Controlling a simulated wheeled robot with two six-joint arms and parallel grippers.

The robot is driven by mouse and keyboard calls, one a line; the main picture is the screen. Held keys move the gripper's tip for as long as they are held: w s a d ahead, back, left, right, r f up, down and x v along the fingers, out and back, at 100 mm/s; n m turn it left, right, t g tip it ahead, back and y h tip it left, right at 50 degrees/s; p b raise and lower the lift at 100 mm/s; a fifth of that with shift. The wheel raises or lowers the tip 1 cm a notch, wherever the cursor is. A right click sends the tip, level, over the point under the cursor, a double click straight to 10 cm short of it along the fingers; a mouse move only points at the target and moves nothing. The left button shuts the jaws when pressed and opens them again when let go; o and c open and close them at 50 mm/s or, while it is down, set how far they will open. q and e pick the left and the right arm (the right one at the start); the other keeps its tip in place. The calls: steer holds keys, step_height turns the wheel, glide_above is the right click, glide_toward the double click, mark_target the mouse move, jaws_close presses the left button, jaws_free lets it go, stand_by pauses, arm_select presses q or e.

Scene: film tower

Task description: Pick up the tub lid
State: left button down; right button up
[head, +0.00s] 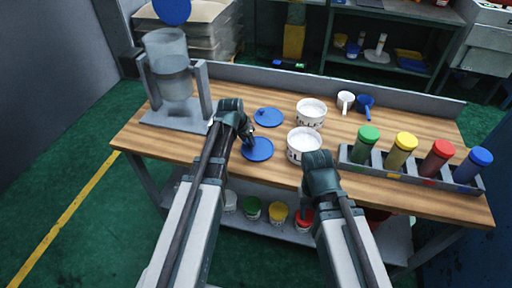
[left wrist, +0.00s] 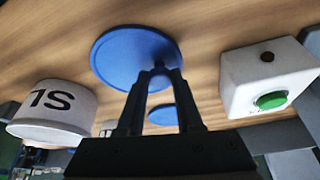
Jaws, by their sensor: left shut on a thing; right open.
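Two flat blue lids are on the wooden bench. The near lid (head: 258,151) is at my left gripper (head: 249,138), and the far lid (head: 268,117) lies just behind it. In the left wrist view, my left gripper (left wrist: 157,75) is shut on the small knob of the large blue lid (left wrist: 122,55). I cannot tell whether that lid touches the bench. The other lid (left wrist: 162,115) shows beyond the fingers. Two white tubs stand to the right, a near one (head: 303,147) and a far one (head: 311,112). My right gripper (head: 319,158) is open beside the near tub, its fingertips largely hidden.
A clear cylinder tower (head: 172,80) stands at the bench's left. A rack (head: 410,173) of several colour-capped bottles is at the right. A green-button box (left wrist: 265,78) shows in the left wrist view.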

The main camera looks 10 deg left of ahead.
mark_target(249, 149)
arm_select(q)
steer(key=shift+r+p, duration=0.45)
steer(key=r+p, duration=0.2)
steer(key=s+r+p, duration=0.1)
steer(key=shift+d, duration=0.25)
steer(key=s+d, duration=0.2)
steer(key=s, duration=0.1)
steer(key=s+d, duration=0.3)
steer(key=s, duration=0.1)
steer(key=s+d+r+p, duration=0.1)
steer(key=s+d, duration=0.2)
steer(key=s, duration=0.1)
steer(key=shift+d, duration=0.15)
steer(key=shift+s+d, duration=0.4)
steer(key=shift+s, duration=0.05)
